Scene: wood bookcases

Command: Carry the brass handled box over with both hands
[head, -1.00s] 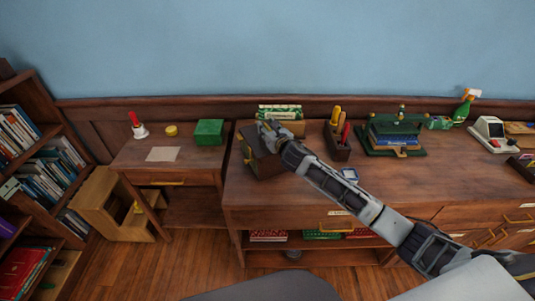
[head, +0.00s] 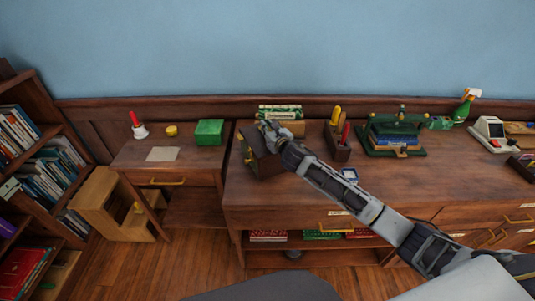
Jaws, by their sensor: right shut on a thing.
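The brass handled box (head: 265,163) is a dark brown wooden box at the left end of the long wooden counter. A brass-coloured handle shows on its left side. My right gripper (head: 270,132) is over the top of the box, with the arm reaching in from the lower right. It is shut on the box near its upper edge, and the arm covers part of the box's right side. Whether the box touches the counter cannot be told. My left gripper is not in view.
Left of the counter (head: 320,196) stands a lower desk (head: 190,165) with a green box (head: 209,132), a red-handled bell (head: 138,126) and a paper sheet. A pencil holder (head: 337,148) and a green press (head: 396,138) stand right of the box. Books lie behind it.

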